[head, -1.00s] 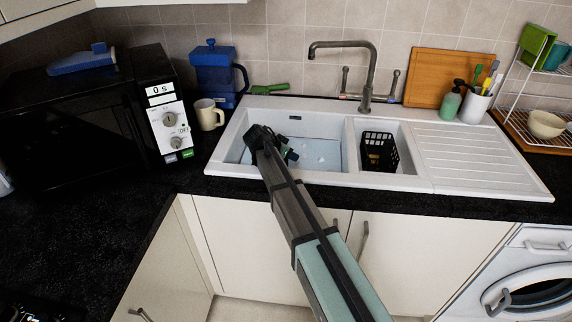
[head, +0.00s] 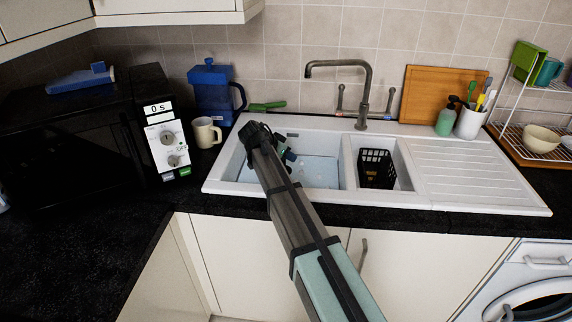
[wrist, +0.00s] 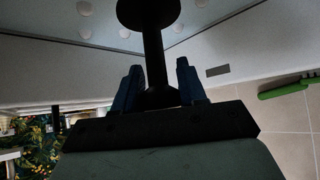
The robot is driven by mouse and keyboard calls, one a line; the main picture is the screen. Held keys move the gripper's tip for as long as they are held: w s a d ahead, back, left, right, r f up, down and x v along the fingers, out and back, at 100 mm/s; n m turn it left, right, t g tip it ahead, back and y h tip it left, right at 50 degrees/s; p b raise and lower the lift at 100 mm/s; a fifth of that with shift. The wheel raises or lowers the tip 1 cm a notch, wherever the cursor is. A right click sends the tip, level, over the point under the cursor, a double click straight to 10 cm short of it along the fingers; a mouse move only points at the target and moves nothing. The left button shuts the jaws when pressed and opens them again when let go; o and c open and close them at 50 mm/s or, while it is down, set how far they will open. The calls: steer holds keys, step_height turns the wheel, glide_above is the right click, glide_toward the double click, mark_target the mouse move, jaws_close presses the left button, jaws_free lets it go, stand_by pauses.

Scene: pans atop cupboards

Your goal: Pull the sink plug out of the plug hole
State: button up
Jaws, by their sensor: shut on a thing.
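The dark plug (wrist: 154,45) shows in the wrist view as a round disc with a slim stem. My gripper (wrist: 158,92) is shut on the stem's near end, with one blue finger on each side of it. In the head view, my gripper (head: 286,157) is over the left bowl of the white sink (head: 430,165). The arm hides much of the bowl's left part, and the plug and plug hole cannot be made out there. Whether the disc is clear of the hole cannot be told.
The left bowl has a pale blue bottom (head: 318,172) with white spots. A black basket (head: 375,168) stands in the small bowl. The tap (head: 364,95) rises behind. A mug (head: 205,132), a blue container (head: 213,90) and the microwave (head: 160,130) stand left. The drainer is clear.

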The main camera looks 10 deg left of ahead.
steer(key=shift+r, duration=2.7)
steer(key=s, duration=0.9)
step_height(320, 180, up, 11)
steer(key=d, duration=5.1)
steer(key=shift+s+d, duration=0.25)
steer(key=shift+d, duration=0.15)
